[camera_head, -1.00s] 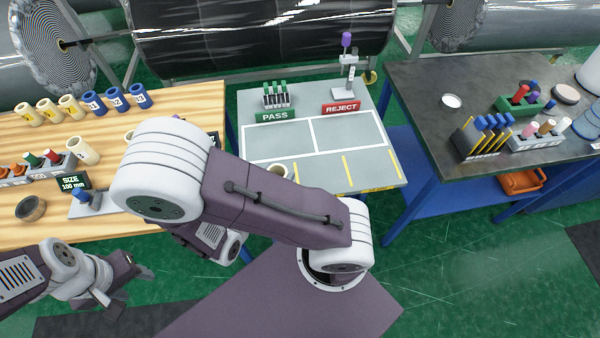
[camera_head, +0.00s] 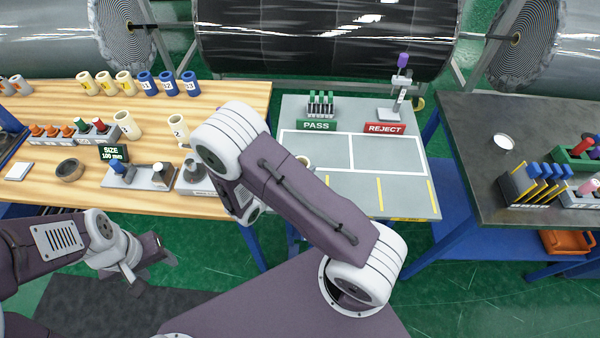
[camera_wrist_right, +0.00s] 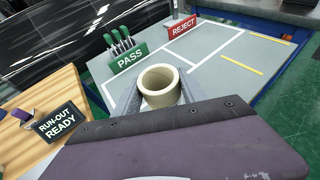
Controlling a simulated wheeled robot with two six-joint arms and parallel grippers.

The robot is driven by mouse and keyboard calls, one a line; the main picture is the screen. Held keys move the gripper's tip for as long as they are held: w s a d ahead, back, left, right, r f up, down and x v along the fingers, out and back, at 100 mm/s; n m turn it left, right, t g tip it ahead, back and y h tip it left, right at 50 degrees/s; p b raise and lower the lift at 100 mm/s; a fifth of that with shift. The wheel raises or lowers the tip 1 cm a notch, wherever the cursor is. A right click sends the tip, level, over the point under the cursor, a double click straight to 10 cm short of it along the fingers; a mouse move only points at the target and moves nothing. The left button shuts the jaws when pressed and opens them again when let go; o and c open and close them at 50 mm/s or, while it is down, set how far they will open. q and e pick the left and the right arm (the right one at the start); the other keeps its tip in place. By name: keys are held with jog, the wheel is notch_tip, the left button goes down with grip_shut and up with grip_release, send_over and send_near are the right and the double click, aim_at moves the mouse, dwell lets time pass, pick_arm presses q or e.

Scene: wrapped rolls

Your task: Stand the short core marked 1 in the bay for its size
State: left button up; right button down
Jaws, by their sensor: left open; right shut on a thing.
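A short cream core (camera_wrist_right: 161,84) is held between the fingers of my right gripper (camera_wrist_right: 152,94), its open end facing up. No number shows on it from here. It hangs over the left part of the grey table (camera_wrist_right: 207,75), which has white-lined areas and yellow dividing lines; whether it touches the surface I cannot tell. In the head view my right arm hides most of the core; only its rim (camera_head: 303,160) shows. My left gripper (camera_head: 155,264) is open and empty, low in front of the wooden bench.
A green PASS sign (camera_head: 317,126) and red REJECT sign (camera_head: 385,128) stand at the back of the grey table. A cream core marked 2 (camera_head: 178,130) and a SIZE 100 mm display (camera_head: 114,153) are on the wooden bench (camera_head: 225,100). A dark table (camera_head: 475,125) stands right.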

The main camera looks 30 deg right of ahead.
jog(key=shift+w+d+f, duration=0.15)
jog(key=shift+w, duration=0.1)
notch_tip(320, 180, down, 4)
jog(key=shift+s+r, duration=0.1)
jog(key=shift+r, duration=0.1)
jog(key=shift+f, duration=0.35)
jog(key=c, duration=0.9)
grip_release()
jog(key=shift+c, duration=0.2)
jog(key=shift+o, duration=1.4)
